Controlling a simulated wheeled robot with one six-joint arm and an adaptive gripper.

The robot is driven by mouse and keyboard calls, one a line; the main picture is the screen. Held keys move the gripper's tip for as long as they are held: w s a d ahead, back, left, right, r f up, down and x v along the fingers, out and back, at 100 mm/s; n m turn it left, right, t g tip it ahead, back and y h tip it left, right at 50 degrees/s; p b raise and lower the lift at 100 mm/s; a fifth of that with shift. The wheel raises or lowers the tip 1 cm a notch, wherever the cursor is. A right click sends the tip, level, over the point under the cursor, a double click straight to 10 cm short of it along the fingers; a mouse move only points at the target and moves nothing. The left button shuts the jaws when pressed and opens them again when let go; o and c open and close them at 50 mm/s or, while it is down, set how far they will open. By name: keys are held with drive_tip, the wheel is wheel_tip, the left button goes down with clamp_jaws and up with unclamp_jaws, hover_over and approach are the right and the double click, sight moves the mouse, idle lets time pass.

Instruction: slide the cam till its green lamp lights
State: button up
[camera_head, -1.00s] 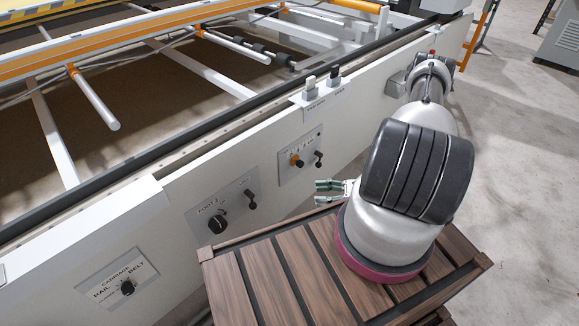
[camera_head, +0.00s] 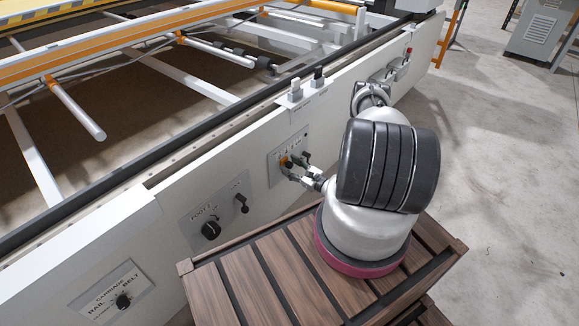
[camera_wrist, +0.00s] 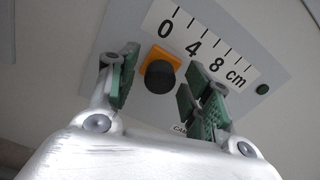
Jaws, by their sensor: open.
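The cam is an orange slider (camera_wrist: 151,55) with a round black knob (camera_wrist: 160,77), near the 0 end of a 0-4-8 cm scale in the wrist view. It also shows as a small orange spot (camera_head: 283,161) in the head view. My gripper (camera_wrist: 161,76) is open, with one green-padded finger on each side of the knob; I cannot tell whether either touches it. In the head view my gripper (camera_head: 295,168) is at the scale panel. A round, dark green lamp (camera_wrist: 262,89) sits past the scale's right end and looks unlit.
The white gantry side also carries a FOOT panel (camera_head: 207,212) with a knob and lever, and a CARRIAGE panel (camera_head: 112,299). Two switches (camera_head: 318,78) stand above. A slatted wooden platform (camera_head: 247,280) lies under my arm. Open floor is at right.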

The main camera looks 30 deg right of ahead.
drive_tip(key=shift+w+a, duration=0.2)
drive_tip(key=shift+w, duration=0.25)
clamp_jaws()
drive_tip(key=shift+w+d, duration=0.2)
drive_tip(key=shift+d, duration=0.35)
unclamp_jaws()
drive_tip(key=v, duration=1.2)
